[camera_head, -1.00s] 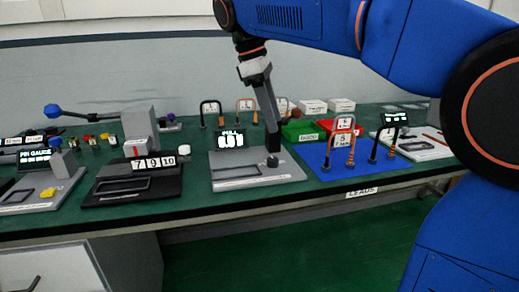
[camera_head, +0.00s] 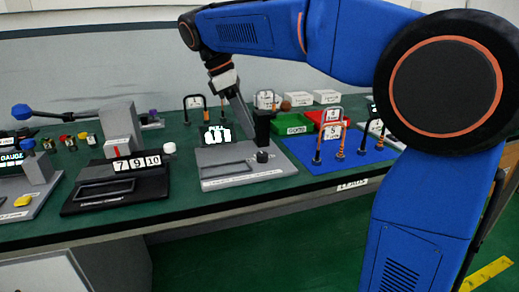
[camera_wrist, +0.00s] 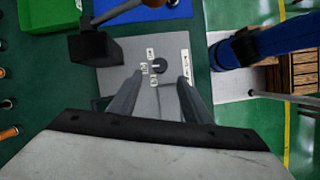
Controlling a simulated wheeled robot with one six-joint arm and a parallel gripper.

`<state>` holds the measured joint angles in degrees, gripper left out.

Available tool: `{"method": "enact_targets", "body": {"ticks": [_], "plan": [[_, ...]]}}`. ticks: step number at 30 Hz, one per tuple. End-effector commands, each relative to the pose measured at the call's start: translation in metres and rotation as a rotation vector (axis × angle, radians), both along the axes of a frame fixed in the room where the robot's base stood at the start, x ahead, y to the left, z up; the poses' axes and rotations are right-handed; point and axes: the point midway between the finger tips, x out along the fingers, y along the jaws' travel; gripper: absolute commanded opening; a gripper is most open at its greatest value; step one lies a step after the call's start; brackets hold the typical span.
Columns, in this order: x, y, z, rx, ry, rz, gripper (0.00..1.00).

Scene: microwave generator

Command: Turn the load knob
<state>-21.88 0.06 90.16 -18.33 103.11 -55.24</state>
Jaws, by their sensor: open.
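The load knob (camera_head: 262,157) is a small dark round knob at the right of a grey panel (camera_head: 222,180) on the green bench. In the wrist view the knob (camera_wrist: 159,66) is a dark disc with small white labels beside it. My gripper (camera_wrist: 160,77) is open; its two grey fingers spread either side of the knob in the picture, with nothing between them. In the head view my gripper (camera_head: 245,124) reaches down behind the panel, above and left of the knob, apart from it. A lit display (camera_head: 217,135) stands at the panel's back; its text is unclear.
A black block (camera_head: 262,125) rises close behind the knob, and it also shows in the wrist view (camera_wrist: 95,47). A blue mat (camera_head: 310,158) with upright hoops lies to the right. A black device (camera_head: 110,195) with number cards stands left.

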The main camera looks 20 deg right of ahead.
Motion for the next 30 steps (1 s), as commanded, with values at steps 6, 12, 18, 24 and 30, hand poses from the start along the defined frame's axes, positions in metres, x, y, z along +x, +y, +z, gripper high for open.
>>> {"method": "enact_targets", "body": {"ticks": [6,12,18,24,30], "plan": [[-0.005,-0.015,-0.036,-0.001,0.001,-0.001,0.44],[-0.007,-0.026,-0.063,0.000,0.001,-0.001,0.44],[-0.008,-0.031,-0.078,0.001,-0.001,-0.001,0.44],[-0.009,-0.032,-0.081,0.001,0.000,0.000,0.44],[-0.009,-0.032,-0.081,0.001,-0.002,-0.001,0.32]]}}
